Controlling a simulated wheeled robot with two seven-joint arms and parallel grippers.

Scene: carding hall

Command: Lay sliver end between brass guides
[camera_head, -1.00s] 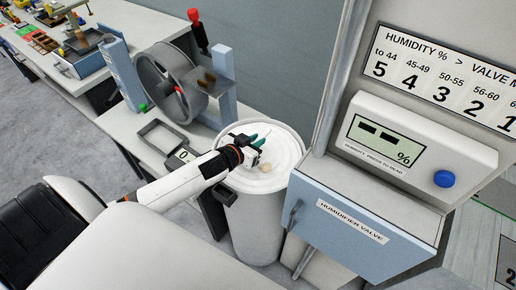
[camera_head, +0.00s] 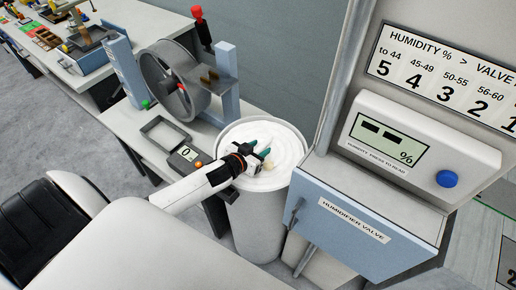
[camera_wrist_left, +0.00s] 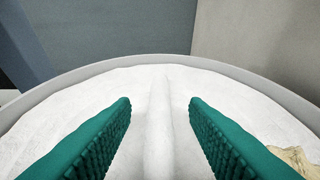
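The white sliver lies coiled in a tall round can (camera_head: 258,222). In the left wrist view a raised white sliver strand (camera_wrist_left: 160,125) runs along the coil surface, between the two teal fingers. My left gripper (camera_head: 259,149) is over the can, pointing down to the sliver. Its fingers are open, one on each side of the strand, and nothing is gripped. A small tan piece (camera_wrist_left: 297,157) lies at the right; I cannot tell what it is. Two small brass-brown guides (camera_head: 209,75) stand on the blue-grey bracket beside the drum. My right gripper is out of view.
A grey drum (camera_head: 171,82) stands on the bench left of the can. The humidifier valve cabinet (camera_head: 358,215) stands close on the right.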

